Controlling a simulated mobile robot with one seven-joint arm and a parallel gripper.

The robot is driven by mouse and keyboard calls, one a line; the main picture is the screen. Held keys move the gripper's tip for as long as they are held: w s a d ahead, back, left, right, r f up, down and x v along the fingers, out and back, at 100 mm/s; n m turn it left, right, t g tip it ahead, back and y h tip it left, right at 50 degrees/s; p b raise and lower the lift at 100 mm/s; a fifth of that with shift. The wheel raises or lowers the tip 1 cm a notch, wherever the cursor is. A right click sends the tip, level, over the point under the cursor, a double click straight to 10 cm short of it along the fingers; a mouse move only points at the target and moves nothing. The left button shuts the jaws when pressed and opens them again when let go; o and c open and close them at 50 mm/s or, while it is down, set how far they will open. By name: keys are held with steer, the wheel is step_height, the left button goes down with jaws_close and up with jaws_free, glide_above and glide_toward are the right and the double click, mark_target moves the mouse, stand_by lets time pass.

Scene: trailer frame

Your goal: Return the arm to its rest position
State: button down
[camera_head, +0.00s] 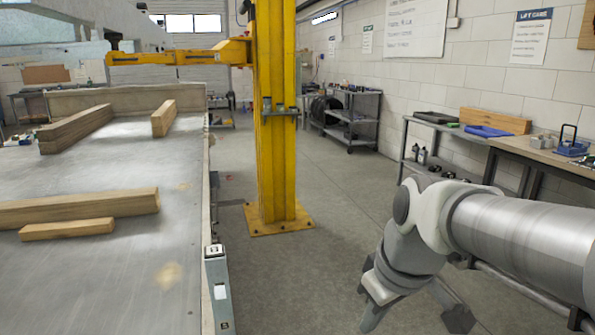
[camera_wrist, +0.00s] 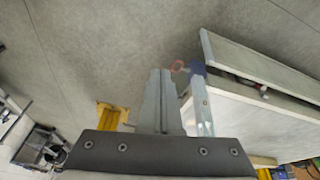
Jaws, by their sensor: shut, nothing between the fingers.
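My arm (camera_head: 520,240) reaches in from the right edge of the head view and bends down at a pale joint over the floor, right of the yellow column. My gripper shows in the wrist view (camera_wrist: 162,76), with its two grey fingers together and nothing between them. It points toward bare concrete floor.
The flat metal trailer bed (camera_head: 110,255) fills the left, with wooden beams (camera_head: 80,207) on it. A yellow column (camera_head: 278,120) stands beside it. A workbench (camera_head: 545,150) and shelf cart (camera_head: 350,120) line the right wall. The floor (camera_head: 330,210) between is clear.

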steer(key=s+d+r+m+t+h, duration=0.1)
steer(key=s+d+m+t, duration=0.15)
steer(key=s+m, duration=0.45)
step_height(320, 180, up, 17)
steer(key=n+p, duration=0.1)
steer(key=p, duration=1.6)
steer(key=shift+s+d, duration=0.3)
steer(key=shift+s, duration=0.15)
steer(key=shift+a+f, duration=0.1)
steer(key=shift+f, duration=0.05)
